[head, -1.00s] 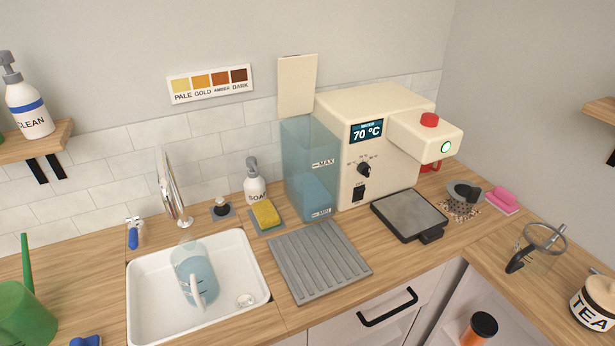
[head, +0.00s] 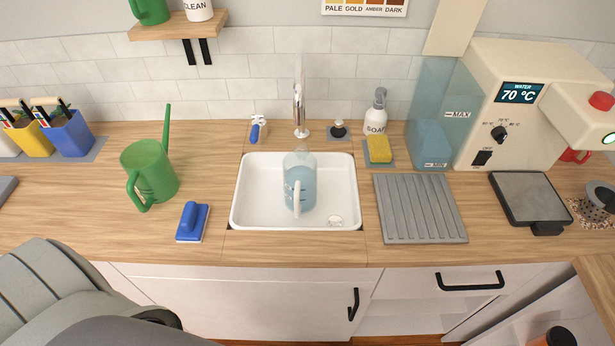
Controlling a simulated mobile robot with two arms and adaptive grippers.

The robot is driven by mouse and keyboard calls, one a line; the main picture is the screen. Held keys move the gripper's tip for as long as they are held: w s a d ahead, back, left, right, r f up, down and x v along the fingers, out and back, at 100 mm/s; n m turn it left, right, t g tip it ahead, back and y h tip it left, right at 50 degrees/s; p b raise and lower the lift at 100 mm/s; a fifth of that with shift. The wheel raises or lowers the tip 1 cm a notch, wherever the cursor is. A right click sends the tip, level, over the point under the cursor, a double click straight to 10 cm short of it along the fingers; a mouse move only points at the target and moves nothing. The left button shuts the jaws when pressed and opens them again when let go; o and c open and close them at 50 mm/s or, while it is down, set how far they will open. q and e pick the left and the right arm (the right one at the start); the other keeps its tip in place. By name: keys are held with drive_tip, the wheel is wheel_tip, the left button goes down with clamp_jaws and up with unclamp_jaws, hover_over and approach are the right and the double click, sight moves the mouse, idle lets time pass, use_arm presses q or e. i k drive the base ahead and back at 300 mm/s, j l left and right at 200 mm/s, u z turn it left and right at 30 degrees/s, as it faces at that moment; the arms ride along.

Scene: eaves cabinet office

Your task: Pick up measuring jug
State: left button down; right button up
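The measuring jug (head: 301,180) is clear with bluish contents or tint and a pale handle facing me. It stands in the white sink (head: 257,208), under the tap, near the middle of the head view. Part of my own grey arm shows at the lower left, well apart from the jug. Neither gripper's fingers can be seen.
The tap (head: 299,108) rises behind the sink. A green watering can (head: 149,172) and blue scrubber (head: 193,222) are left of it. A ribbed grey drying mat (head: 420,208), soap bottle (head: 376,112) and yellow sponge (head: 379,149) are right. The water machine (head: 540,75) stands further right.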

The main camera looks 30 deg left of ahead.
sight(300, 165)
drive_tip(key=u, duration=1.2)
